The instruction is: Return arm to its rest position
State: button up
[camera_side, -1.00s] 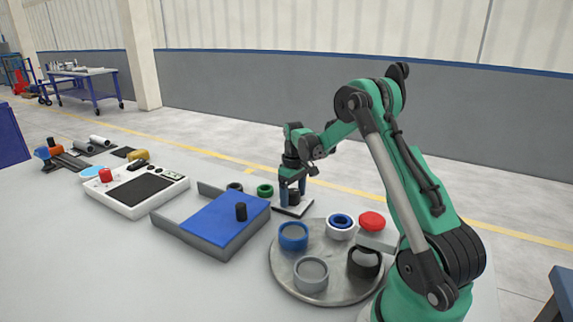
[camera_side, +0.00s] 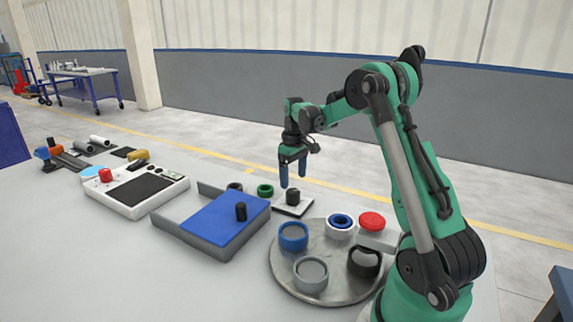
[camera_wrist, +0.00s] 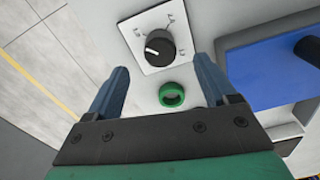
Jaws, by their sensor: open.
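My gripper (camera_side: 293,174) is open and empty, with its two blue fingers pointing down. It hangs above the white plate (camera_side: 300,207) with the black knob (camera_side: 293,197), apart from it. In the wrist view, my gripper (camera_wrist: 165,88) shows both fingers spread wide with nothing between their tips. The black knob (camera_wrist: 160,48) on its white plate (camera_wrist: 134,27) lies beyond the fingers, and a green ring (camera_wrist: 171,95) shows between them. My arm reaches in from the right side of the side view.
A round grey tray (camera_side: 328,270) holds several rings and cups, near my base. A blue-topped grey box (camera_side: 218,219) with a black peg stands left of the knob. A white panel with a red button (camera_side: 106,175) is farther left. Space above the table is clear.

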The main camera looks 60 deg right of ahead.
jog(key=s+a+r+n+t+h, duration=0.15)
jog(key=a+r, duration=0.25)
jog(key=a, duration=0.6)
jog(key=a+r+t+y, duration=0.1)
jog(key=a+r+t, duration=0.25)
jog(key=a, duration=0.55)
jog(key=s+a+t, duration=0.2)
jog(key=s+a, duration=0.2)
jog(key=a, duration=0.3)
jog(key=shift+f, duration=0.45)
jog(key=shift+s+n, duration=0.1)
jog(key=shift+n, duration=0.15)
